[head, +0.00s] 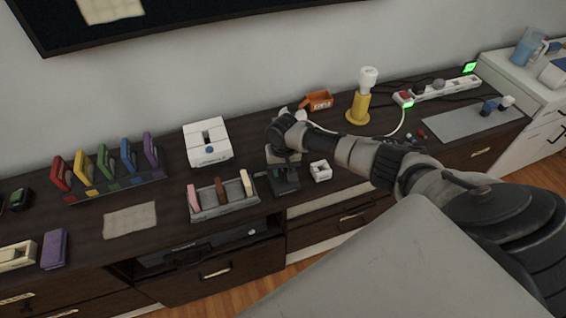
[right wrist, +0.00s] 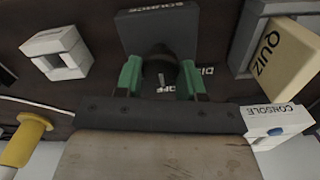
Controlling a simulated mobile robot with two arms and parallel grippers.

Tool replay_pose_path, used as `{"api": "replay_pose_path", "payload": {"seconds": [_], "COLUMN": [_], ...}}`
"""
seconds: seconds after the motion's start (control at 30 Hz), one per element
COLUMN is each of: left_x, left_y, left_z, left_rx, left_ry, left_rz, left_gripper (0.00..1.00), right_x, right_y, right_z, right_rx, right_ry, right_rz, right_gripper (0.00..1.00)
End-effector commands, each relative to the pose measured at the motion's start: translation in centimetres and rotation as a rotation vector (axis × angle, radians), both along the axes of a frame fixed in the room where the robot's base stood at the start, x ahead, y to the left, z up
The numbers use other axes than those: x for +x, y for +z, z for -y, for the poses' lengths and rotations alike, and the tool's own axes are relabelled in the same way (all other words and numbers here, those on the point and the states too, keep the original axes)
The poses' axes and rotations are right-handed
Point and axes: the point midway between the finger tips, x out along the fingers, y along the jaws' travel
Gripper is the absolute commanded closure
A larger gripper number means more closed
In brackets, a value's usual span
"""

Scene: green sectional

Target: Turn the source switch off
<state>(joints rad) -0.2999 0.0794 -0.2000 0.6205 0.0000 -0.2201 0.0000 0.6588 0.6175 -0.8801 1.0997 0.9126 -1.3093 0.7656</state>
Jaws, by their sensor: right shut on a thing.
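The source switch is a dark box (head: 285,183) near the front edge of the cabinet top in the head view. In the right wrist view its dark grey block (right wrist: 155,28) bears the word SOURCE, upside down. A dark rounded knob (right wrist: 162,66) stands below it, with a pale mark. Partly covered lettering, including OFF, shows around it. My right gripper (right wrist: 163,80) has its green fingers on both sides of the knob and is shut on it. In the head view my right gripper (head: 281,150) points down over the switch. My left gripper is not in view.
A grey tray (head: 225,208) with upright cartridges stands close left of the switch. A small white frame (head: 320,171) stands close right. The white console (head: 207,142), yellow lamp (head: 358,107) and power strip (head: 440,91) are farther back. Colored cartridges (head: 105,162) stand at left.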

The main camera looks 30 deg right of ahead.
Motion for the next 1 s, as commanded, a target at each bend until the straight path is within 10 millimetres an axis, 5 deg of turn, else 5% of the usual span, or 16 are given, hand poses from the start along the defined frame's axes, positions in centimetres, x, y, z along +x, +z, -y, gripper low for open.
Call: {"api": "replay_pose_path", "payload": {"seconds": [0.6, 0.63, 0.77, 1.0], "left_x": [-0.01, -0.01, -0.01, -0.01], "left_y": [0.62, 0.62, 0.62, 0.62], "left_z": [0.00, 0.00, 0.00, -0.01], "left_rx": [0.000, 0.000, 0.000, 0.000], "left_ry": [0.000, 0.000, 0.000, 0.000], "left_rz": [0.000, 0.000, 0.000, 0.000], "left_gripper": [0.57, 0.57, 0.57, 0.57], "right_x": [-0.03, -0.03, -0.03, 0.00], "right_y": [-0.06, -0.06, -0.05, -0.02], "right_z": [0.06, 0.06, 0.05, 0.04], "right_rx": [-0.002, -0.001, -0.001, -0.001], "right_ry": [-0.046, -0.046, -0.046, -0.046], "right_rz": [-0.001, 0.000, 0.000, 0.001], "right_gripper": [0.85, 0.58, 0.38, 0.35]}}
